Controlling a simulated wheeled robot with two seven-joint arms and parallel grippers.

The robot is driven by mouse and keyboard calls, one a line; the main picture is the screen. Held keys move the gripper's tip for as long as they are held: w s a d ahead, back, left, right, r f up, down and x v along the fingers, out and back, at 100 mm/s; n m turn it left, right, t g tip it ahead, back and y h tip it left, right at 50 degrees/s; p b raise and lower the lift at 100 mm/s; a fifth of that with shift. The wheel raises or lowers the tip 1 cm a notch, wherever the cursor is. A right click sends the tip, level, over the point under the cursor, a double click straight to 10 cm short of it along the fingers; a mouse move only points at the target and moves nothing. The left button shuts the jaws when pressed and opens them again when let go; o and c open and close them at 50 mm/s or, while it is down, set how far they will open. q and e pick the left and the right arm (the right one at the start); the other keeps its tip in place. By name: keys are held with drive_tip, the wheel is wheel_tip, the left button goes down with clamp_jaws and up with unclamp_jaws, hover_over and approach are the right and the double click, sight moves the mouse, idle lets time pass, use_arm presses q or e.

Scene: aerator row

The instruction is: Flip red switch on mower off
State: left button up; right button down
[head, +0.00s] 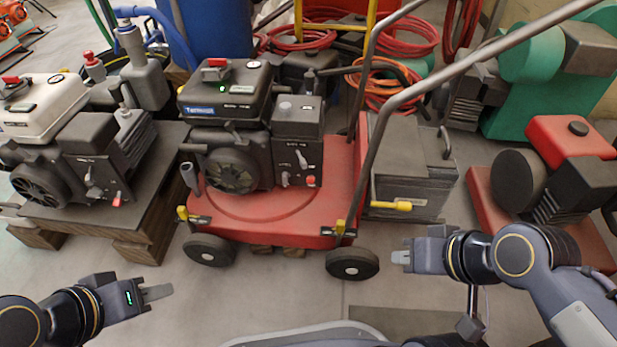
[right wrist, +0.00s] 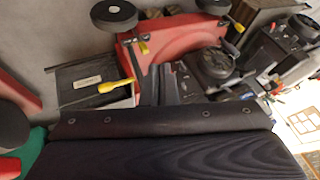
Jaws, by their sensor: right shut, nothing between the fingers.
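The red mower (head: 275,215) stands in the middle of the head view, with a black engine on its red deck. A small red switch (head: 311,181) sits low on the engine's front right; its position is too small to read. The mower also shows, turned over, in the right wrist view (right wrist: 185,52), where I cannot make out the switch. My right gripper (head: 401,257) is shut and empty, right of the mower's front right wheel and apart from the mower.
A second engine (head: 85,150) with its own red switch (head: 117,200) stands on a pallet at left. The handle bar (head: 385,105) slants above. Floor before the mower is clear.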

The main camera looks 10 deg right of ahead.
use_arm(q)
drive_tip(key=shift+s+a, duration=0.3)
use_arm(e)
drive_tip(key=shift+s+a, duration=0.25)
drive_tip(key=shift+a, duration=0.1)
